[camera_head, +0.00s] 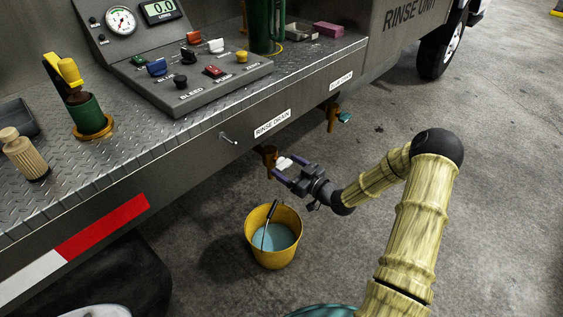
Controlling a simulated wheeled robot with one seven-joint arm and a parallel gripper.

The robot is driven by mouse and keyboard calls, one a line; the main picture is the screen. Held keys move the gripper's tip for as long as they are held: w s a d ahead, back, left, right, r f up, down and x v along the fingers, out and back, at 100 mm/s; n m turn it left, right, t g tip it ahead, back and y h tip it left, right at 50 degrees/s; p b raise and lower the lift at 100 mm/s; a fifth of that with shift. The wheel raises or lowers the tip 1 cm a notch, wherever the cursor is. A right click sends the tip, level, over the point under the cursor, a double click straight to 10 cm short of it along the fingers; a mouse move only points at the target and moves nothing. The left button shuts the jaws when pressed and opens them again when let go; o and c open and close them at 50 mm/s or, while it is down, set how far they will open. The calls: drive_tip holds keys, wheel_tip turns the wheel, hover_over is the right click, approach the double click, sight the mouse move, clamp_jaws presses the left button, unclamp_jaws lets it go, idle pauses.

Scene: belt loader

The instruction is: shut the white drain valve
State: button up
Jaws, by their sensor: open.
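The white drain valve handle (284,163) sits on a brown valve body (270,158) under the deck edge, below the label "RINSE DRAIN" (272,123). My arm comes in from the lower right. The handle is small here, so its exact angle is hard to tell.
A yellow bucket (287,254) holding bluish liquid stands on the floor below the valve. A second valve with a teal handle (344,117) hangs to the right under another label. A small hook (229,138) juts from the deck side. The floor at right is clear.

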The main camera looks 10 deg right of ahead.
drive_tip(key=p+v, duration=0.2)
drive_tip(key=v, duration=1.1)
drive_tip(key=shift+s+d, duration=0.2)
drive_tip(key=shift+s, duration=0.1)
drive_tip(key=s+a+r+m+g+h, duration=0.4)
drive_tip(key=s+a+r+g+h, duration=0.15)
drive_tip(key=s, duration=0.25)
drive_tip(key=s+a+r+m+g+h, duration=0.35)
drive_tip(key=s+r+g+h, duration=0.2)
drive_tip(key=s, duration=0.35)
wheel_tip(320, 180, up, 32)
drive_tip(key=g+p, duration=0.1)
drive_tip(key=p, duration=3)
